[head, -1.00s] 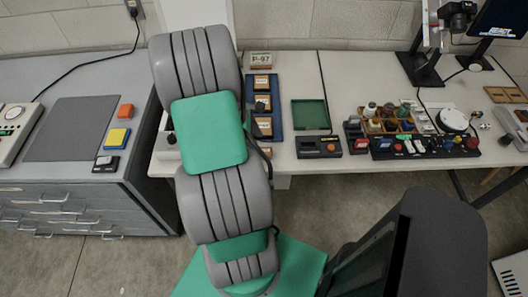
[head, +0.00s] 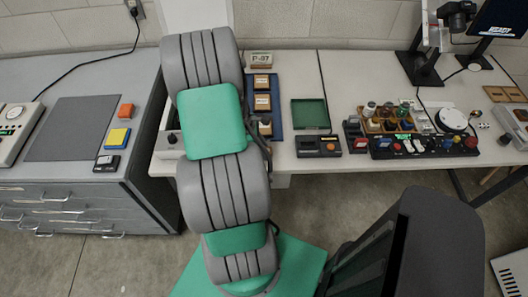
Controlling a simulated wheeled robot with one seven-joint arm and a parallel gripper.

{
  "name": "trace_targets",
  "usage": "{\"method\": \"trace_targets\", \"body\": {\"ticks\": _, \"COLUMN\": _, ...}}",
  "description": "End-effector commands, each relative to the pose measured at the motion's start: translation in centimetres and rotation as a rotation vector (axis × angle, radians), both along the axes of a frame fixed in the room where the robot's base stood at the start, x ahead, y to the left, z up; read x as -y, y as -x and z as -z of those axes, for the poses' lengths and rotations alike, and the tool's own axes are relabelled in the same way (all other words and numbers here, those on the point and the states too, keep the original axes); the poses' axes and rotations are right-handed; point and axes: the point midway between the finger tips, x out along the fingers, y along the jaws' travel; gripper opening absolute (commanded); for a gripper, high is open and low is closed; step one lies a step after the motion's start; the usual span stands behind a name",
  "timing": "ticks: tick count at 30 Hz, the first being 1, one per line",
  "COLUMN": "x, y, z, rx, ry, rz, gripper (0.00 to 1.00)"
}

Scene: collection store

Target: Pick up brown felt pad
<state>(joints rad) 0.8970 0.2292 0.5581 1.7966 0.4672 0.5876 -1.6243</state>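I cannot make out a brown felt pad for certain. Flat brown pieces (head: 505,94) lie at the far right of the white table. Small brown boxes with pale labels (head: 262,102) stand on a blue tray (head: 278,112) just right of my arm. My gripper is not in view; my grey and green arm reaches up the picture towards the wall and hides part of the table's left end. Whether the gripper holds anything cannot be seen.
A wooden rack of bottles (head: 388,120) and a black strip of small coloured items (head: 425,146) stand right. The grey cabinet top (head: 72,128) at left holds orange, yellow and black blocks.

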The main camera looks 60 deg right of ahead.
Motion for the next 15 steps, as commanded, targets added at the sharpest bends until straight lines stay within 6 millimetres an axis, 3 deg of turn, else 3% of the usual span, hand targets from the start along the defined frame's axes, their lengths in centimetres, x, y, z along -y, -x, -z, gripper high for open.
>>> {"method": "trace_targets", "body": {"ticks": 8, "x": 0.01, "y": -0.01, "z": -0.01, "rx": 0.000, "ry": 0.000, "rz": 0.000, "gripper": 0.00}}
{"method": "trace_targets", "body": {"ticks": 15, "x": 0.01, "y": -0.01, "z": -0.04, "rx": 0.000, "ry": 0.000, "rz": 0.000, "gripper": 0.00}}
